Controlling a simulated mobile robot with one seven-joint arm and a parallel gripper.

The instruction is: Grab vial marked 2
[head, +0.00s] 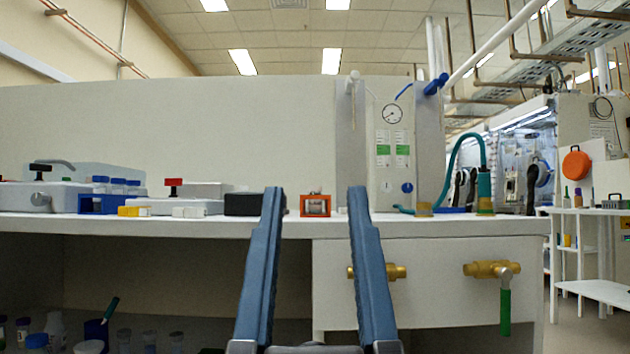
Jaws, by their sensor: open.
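My gripper (315,192) is in the lower middle of the head view, its two long blue fingers spread apart with nothing held between them. More small vials and bottles (150,340) stand on the dark shelf under the bench. No number can be read on any of them, so I cannot tell which vial is marked 2.
The white bench (440,226) holds a black box (242,204), an orange-framed block (315,205) and grey devices (176,205). A gauge panel (392,150) stands behind. Brass valves (488,269) stick out of the front, one with a green handle.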

